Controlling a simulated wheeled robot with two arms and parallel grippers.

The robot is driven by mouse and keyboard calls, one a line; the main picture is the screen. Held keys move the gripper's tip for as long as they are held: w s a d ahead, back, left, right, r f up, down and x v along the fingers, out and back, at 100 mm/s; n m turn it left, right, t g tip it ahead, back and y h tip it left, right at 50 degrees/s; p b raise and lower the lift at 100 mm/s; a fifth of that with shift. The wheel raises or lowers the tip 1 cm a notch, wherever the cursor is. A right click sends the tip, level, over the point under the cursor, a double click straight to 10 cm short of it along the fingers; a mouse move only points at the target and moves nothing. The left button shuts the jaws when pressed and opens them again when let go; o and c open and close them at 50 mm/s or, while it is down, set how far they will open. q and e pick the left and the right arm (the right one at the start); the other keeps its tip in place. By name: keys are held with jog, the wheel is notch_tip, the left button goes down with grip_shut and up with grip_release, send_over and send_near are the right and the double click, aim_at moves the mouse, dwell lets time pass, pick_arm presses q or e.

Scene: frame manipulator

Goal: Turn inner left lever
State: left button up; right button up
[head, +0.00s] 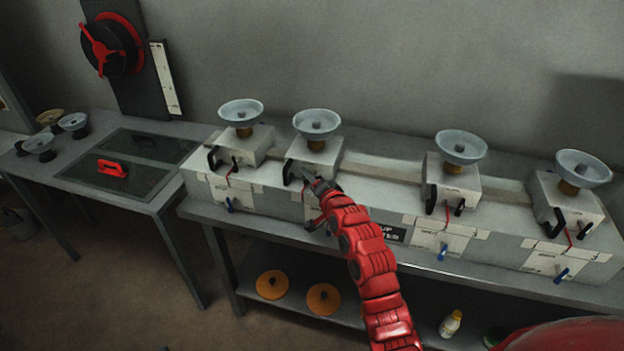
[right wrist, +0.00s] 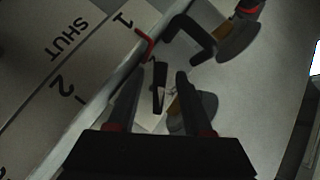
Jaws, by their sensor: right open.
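The inner left unit (head: 313,150) is a pale box with a grey dish on top, second from the left on the long bench housing. It has a black loop handle (head: 288,172), which also shows in the right wrist view (right wrist: 203,42). My right gripper (head: 312,183) is at the front of this unit, its arm coming from below right. In the right wrist view the gripper (right wrist: 157,85) is open. A slim black lever (right wrist: 159,90) appears between its fingers; I cannot tell whether they touch it. In the head view the gripper covers that lever. My left gripper is not in view.
Similar units stand at far left (head: 240,145), inner right (head: 453,180) and far right (head: 568,200). Blue levers (head: 442,252) stick out from the housing front. A side table (head: 90,190) holds a red handle (head: 112,168). Orange discs (head: 272,285) lie on the lower shelf.

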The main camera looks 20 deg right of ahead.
jog(key=shift+c, duration=0.3)
grip_shut()
jog(key=shift+f+n+g, duration=0.1)
jog(key=shift+n+g, duration=0.3)
jog(key=shift+g, duration=0.1)
jog(key=shift+n+g+h+b, duration=0.4)
jog(key=shift+n+h+b, duration=0.1)
jog(key=n+g+h+b, duration=0.2)
jog(key=g+b, duration=0.1)
jog(key=b, duration=0.1)
jog(key=shift+a+f+n+b, duration=0.1)
jog(key=shift+a+n+b, duration=0.05)
jog(key=shift+n+b, duration=0.2)
jog(key=shift+n+g+h+b, duration=0.4)
jog(key=shift+n+h+b, duration=0.05)
jog(key=shift+h+b, duration=0.25)
jog(key=shift+n+g+h, duration=0.3)
jog(key=shift+g+h, duration=0.1)
jog(key=shift+b, duration=0.3)
